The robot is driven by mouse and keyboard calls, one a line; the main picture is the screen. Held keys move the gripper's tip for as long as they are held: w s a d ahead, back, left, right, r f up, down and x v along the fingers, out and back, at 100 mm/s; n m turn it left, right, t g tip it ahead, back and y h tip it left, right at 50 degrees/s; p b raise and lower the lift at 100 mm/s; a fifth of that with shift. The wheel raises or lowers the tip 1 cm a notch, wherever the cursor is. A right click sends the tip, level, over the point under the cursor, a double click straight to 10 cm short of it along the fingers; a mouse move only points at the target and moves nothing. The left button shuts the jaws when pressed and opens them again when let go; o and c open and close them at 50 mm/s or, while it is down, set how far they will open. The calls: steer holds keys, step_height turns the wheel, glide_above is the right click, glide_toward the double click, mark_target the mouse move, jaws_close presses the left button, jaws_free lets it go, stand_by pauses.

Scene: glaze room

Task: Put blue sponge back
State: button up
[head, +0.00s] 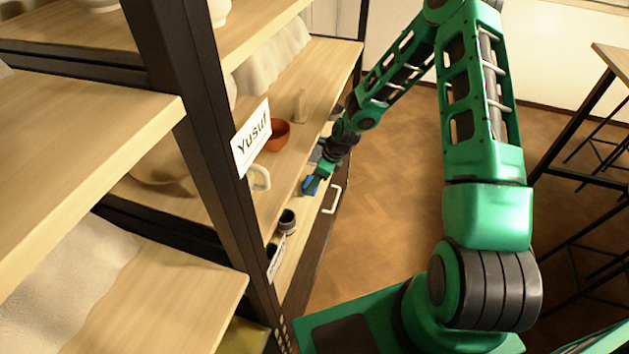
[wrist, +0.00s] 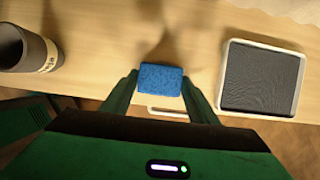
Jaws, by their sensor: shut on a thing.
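The blue sponge (wrist: 161,79) is held between the two fingers of my gripper (wrist: 161,88) in the wrist view. It is over the front edge of a light wooden shelf (wrist: 135,30), and I cannot tell whether it touches the wood. In the head view my gripper (head: 311,182) reaches to the front edge of the shelf, and the blue sponge (head: 309,187) shows small at its tip. To the right of the sponge in the wrist view is a white-rimmed tray with a dark grey inside (wrist: 260,78).
A dark cup (wrist: 30,48) stands left of the sponge. In the head view there are an orange-brown bowl (head: 277,135), a dark jar (head: 287,220) and a "Yusuf" sign (head: 252,137) on the black shelf post (head: 205,125). A white handle (head: 333,200) sits below the shelf edge. Dark-framed furniture stands at right.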

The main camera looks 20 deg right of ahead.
steer(key=o, duration=1)
steer(key=shift+r, duration=0.1)
steer(key=shift+d+r, duration=0.1)
steer(key=shift+r, duration=0.15)
steer(key=v, duration=0.5)
steer(key=shift+s+d+f, duration=0.1)
steer(key=shift+s+d, duration=0.1)
steer(key=shift+d, duration=0.1)
steer(key=s+d, duration=0.2)
steer(key=d, duration=0.1)
steer(key=s+d, duration=0.2)
steer(key=d, duration=0.1)
steer(key=s+d, duration=0.2)
steer(key=d, duration=0.1)
steer(key=shift+s+f, duration=0.1)
steer(key=shift+s, duration=0.25)
